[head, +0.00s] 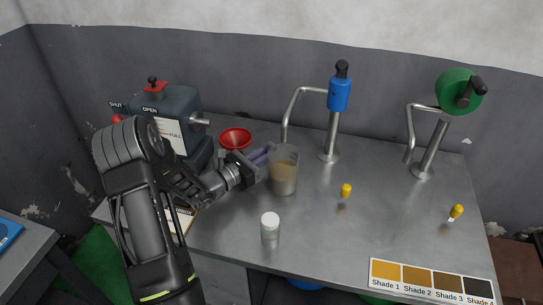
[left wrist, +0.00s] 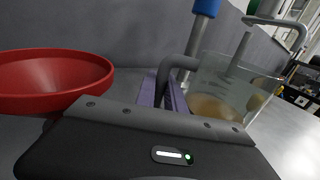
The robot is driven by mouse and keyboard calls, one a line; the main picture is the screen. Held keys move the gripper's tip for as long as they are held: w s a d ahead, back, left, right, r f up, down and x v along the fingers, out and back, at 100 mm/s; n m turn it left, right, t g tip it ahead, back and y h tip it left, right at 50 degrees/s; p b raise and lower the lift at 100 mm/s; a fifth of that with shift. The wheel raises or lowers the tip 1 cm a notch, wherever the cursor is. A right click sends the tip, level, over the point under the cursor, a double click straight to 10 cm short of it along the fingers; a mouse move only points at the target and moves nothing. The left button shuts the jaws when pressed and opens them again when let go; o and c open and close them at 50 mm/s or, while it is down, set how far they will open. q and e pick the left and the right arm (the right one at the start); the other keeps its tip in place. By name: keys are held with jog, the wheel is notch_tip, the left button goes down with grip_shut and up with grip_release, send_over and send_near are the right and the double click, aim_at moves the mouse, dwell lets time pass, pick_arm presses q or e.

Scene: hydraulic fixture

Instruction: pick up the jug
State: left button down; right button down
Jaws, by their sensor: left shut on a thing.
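The jug (head: 284,174) is a clear container with tan liquid in its lower part. It stands upright on or just over the metal table, below the blue-handled tap. It also shows in the left wrist view (left wrist: 232,95), with its grey handle toward me. My left gripper (head: 263,156) reaches in from the left at the jug's handle side. Its purple fingers are shut on the jug's handle, and in the left wrist view the fingers (left wrist: 170,92) lie around the handle. Whether the jug's base touches the table is unclear. My right gripper is not in view.
A red funnel (head: 236,138) is close behind my left gripper. A white-capped bottle (head: 270,226) stands in front of the jug. A blue tap (head: 339,95), a green tap (head: 457,92) and a grey machine (head: 175,115) stand behind.

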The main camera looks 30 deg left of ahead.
aim_at(268, 144)
pick_arm(q)
jog(key=shift+r, duration=0.3)
jog(key=shift+r+b, duration=0.5)
jog(key=shift+r, duration=0.85)
jog(key=shift+s+a+r, duration=0.1)
jog(key=shift+s, duration=0.15)
jog(key=b+v, duration=0.5)
jog(key=v, duration=1.2)
jog(key=shift+s, duration=0.2)
